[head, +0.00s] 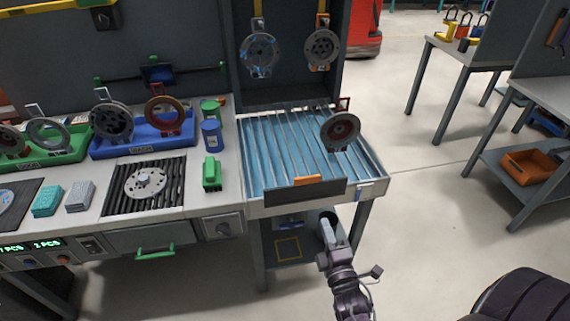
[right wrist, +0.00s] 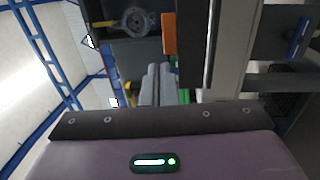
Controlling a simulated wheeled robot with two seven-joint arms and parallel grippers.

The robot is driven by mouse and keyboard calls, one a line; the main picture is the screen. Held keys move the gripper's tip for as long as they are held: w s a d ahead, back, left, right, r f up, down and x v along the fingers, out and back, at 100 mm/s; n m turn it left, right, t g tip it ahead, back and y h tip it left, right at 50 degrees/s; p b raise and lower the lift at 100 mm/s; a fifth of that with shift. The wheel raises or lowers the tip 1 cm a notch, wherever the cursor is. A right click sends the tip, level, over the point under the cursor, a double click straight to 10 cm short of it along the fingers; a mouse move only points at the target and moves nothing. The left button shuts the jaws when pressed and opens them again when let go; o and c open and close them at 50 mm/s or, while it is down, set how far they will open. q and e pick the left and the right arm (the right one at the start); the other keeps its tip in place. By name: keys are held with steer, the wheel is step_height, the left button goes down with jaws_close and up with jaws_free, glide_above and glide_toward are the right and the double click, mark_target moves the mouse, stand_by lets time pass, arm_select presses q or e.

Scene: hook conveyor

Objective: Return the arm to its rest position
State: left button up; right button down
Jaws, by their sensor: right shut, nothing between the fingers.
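My right arm comes in from the bottom of the head view. Its gripper (head: 327,230) is shut and empty, in front of the roller conveyor's front legs and below its bed. In the right wrist view the two grey fingers (right wrist: 157,82) lie together with nothing between them. My left arm and gripper are not in view.
The roller conveyor (head: 280,150) holds a dark red-centred disc (head: 341,131) at its right. A workbench (head: 222,160) stands left. Floor right of the conveyor is free.

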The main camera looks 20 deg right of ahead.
steer(key=s+a+f+m+g+y, duration=0.1)
steer(key=s+f+m+g, duration=0.25)
steer(key=f, duration=1.05)
steer(key=s+a+f+m+g+y, duration=0.15)
steer(key=s+f+g, duration=0.3)
steer(key=f, duration=0.85)
steer(key=s+a+f+m+g+y, duration=0.1)
steer(key=s+f+m+g, duration=0.3)
steer(key=s+f, duration=0.5)
steer(key=s+a+f+m+g+y, duration=0.1)
steer(key=s+a+f+m+g, duration=0.2)
steer(key=s+f, duration=0.6)
steer(key=s+g, duration=0.2)
steer(key=s, duration=0.4)
steer(key=shift+s+m+g, duration=0.35)
steer(key=shift+m+g, duration=0.05)
